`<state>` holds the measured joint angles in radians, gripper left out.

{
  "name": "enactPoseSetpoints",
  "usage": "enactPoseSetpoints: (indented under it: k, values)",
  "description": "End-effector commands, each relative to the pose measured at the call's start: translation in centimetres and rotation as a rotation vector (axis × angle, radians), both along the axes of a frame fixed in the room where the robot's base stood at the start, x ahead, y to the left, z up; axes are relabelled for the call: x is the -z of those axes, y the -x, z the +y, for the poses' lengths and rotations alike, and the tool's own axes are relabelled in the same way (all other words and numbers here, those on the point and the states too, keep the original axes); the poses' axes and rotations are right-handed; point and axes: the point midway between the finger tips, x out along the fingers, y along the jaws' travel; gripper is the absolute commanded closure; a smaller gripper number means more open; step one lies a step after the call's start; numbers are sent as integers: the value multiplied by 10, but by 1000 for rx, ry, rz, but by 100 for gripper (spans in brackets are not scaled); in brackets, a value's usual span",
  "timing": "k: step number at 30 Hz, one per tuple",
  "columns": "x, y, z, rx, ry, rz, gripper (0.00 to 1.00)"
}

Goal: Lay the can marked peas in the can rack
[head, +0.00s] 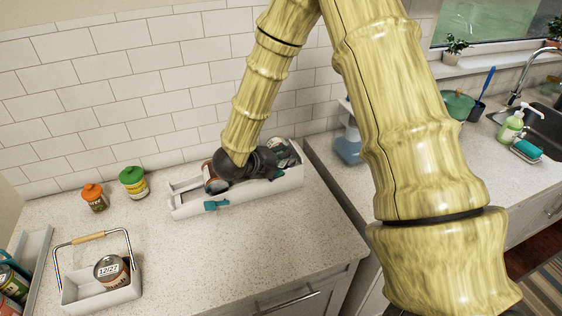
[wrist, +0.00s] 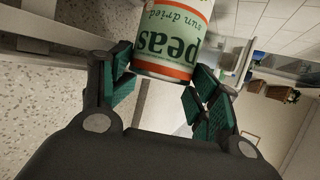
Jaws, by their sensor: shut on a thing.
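The can marked peas (wrist: 172,38) fills the top middle of the wrist view, white and green with orange bands, its lettering upside down. My gripper (wrist: 160,85) has its green-padded fingers on either side of the can's near end and is shut on it. In the head view my dark gripper (head: 240,168) is low over the long white can rack (head: 240,197) against the tiled wall. A rounded end with an orange-red edge (head: 208,172) shows at its left; I cannot tell whether this is the peas can. The gripper hides much of the rack's middle.
An orange-lidded jar (head: 94,197) and a green-lidded jar (head: 133,182) stand left of the rack. A white caddy (head: 100,293) with a handle holds a can (head: 111,271). A blue spray bottle (head: 348,147) stands to the right. The counter before the rack is clear.

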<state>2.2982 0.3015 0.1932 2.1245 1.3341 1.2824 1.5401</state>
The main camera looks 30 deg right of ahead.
Motion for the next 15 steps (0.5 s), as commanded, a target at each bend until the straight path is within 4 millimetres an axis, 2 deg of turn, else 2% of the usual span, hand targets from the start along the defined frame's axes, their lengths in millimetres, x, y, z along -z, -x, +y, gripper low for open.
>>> enactPoseSetpoints:
  k: [9,10,15]
  values:
    - [2,0,0,-1,0,0,90]
    - [2,0,0,-1,0,0,37]
    - [2,0,0,-1,0,0,9]
